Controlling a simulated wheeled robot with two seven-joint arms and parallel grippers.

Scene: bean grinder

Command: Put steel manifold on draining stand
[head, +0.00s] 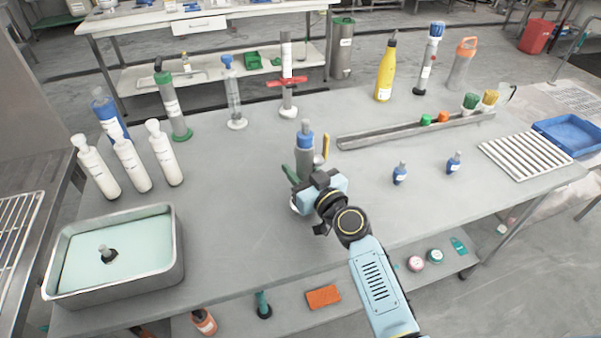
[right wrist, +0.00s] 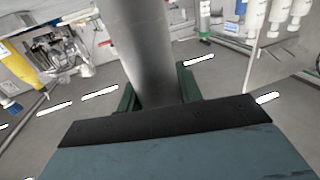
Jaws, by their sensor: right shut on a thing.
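The steel manifold appears to be the grey metal cylinder with a blue top (head: 304,160) near the middle of the table; no label names it. It stands about upright, and its grey body (right wrist: 145,50) fills the upper middle of the right wrist view. My right gripper (head: 296,174) is shut around it, with green fingers on both sides in the wrist view. Its lower end is hidden by the gripper, so I cannot tell whether it touches the table. The draining stand (head: 525,155), a white slatted rack, lies empty at the table's right end. My left gripper is not in view.
A long metal trough (head: 400,130) lies between the cylinder and the stand. Two small blue bottles (head: 400,174) stand in front of it. Several tall bottles line the back edge. White bottles (head: 131,165) and a liquid-filled basin (head: 175,255) are at left.

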